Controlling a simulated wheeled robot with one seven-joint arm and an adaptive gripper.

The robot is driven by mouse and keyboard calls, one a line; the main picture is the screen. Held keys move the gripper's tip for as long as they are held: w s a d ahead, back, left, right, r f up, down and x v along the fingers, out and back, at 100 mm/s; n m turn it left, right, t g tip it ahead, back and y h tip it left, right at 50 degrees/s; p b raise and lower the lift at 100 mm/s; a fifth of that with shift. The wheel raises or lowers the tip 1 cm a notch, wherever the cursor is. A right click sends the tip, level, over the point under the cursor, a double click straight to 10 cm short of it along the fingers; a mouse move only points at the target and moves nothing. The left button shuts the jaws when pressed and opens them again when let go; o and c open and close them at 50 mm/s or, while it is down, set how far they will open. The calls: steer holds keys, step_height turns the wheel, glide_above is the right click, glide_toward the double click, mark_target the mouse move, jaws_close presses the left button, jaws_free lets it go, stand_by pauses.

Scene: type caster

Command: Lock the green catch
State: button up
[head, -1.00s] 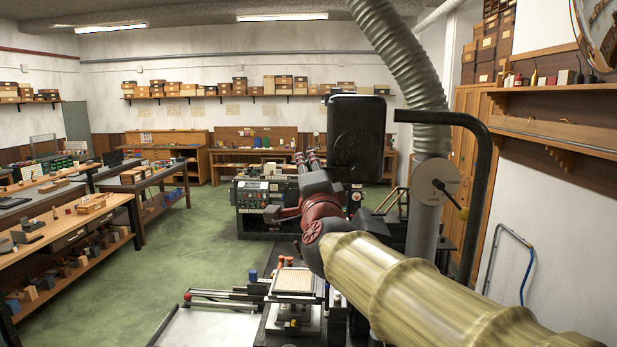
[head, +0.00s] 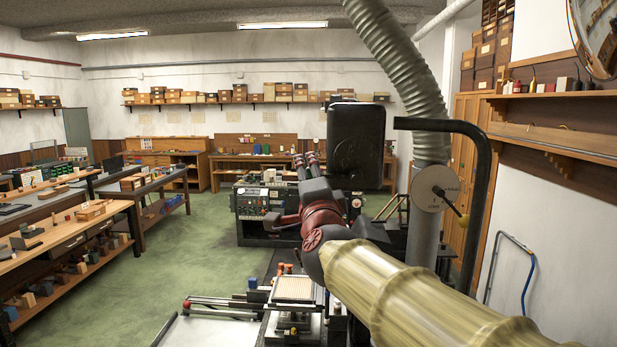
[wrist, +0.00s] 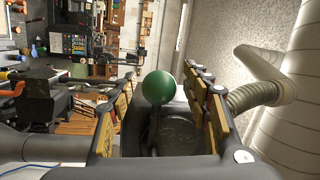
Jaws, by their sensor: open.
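The green catch shows in the wrist view as a round green knob (wrist: 159,87) on a dark stem. The knob sits between the two fingers of my gripper (wrist: 160,105), with a visible gap to each pad. The gripper is open, and I see no finger touching the knob. In the head view my gripper (head: 308,163) reaches forward to the left of a large black panel (head: 356,143). I cannot make out the green knob in the head view. The catch's base is not clear.
The casting machine (head: 265,205) with its control panel stands beyond my gripper. A grey dial (head: 434,187) on a pipe and a black bent tube (head: 483,190) stand right of my arm. Green floor is clear at left.

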steer(key=v, duration=1.2)
steer(key=shift+a, duration=0.1)
steer(key=s+a+f+n+g+y, duration=0.2)
steer(key=a+f+n+g, duration=0.15)
steer(key=f+n, duration=0.2)
steer(key=s+a+f+n+g+y, duration=0.25)
steer(key=a+f+n, duration=0.2)
steer(key=f, duration=0.25)
steer(key=s+d+f+n+g+b, duration=0.25)
steer(key=s+f, duration=0.25)
steer(key=f, duration=0.5)
steer(key=s+d+f+g+h+b, duration=0.1)
steer(key=s+d+f+b, duration=0.3)
steer(key=d+f, duration=0.4)
steer(key=s+d+f+n+g+h+b, duration=0.1)
steer(key=s+d+f+g+h+b, duration=0.1)
steer(key=s+d+f+h+b, duration=0.2)
steer(key=s+d+f+g+h+b, duration=0.2)
steer(key=s+d+f+b, duration=0.2)
steer(key=s+d+f, duration=0.4)
steer(key=d+f, duration=0.5)
steer(key=f, duration=0.3)
steer(key=shift+f+b, duration=0.4)
